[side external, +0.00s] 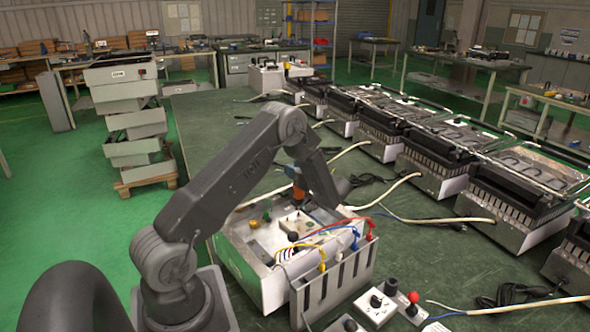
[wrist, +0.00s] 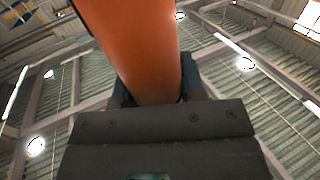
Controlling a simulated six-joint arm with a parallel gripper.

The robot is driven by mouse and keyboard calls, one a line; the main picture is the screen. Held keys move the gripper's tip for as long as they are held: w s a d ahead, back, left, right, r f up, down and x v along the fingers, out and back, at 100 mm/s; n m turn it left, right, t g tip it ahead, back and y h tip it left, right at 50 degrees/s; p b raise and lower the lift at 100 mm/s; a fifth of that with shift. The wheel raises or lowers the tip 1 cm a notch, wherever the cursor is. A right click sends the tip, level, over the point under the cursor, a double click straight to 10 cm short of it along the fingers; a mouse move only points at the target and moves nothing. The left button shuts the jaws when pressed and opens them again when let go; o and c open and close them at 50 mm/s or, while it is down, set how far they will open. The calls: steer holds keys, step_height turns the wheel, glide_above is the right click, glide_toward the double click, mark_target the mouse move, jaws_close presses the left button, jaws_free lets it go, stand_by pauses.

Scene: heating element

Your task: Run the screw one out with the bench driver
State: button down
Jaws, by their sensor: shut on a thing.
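My gripper (wrist: 152,92) is shut on the orange barrel of the bench driver (wrist: 135,40), which fills the upper middle of the wrist view. In the side view the driver shows as a small orange piece (side external: 298,192) beside my wrist, above the metal-topped box (side external: 245,235). My arm partly covers the driver there. The driver's tip and the screw cannot be made out, so I cannot tell whether they touch.
Colored leads (side external: 335,232) run from the box to a slotted rack (side external: 335,285) at its front. Small switch boxes (side external: 375,305) stand at the front. Several heater units (side external: 515,200) line the bench's right side. The bench's far left (side external: 200,115) is clear.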

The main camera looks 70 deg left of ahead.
steer(key=shift+r, duration=2.5)
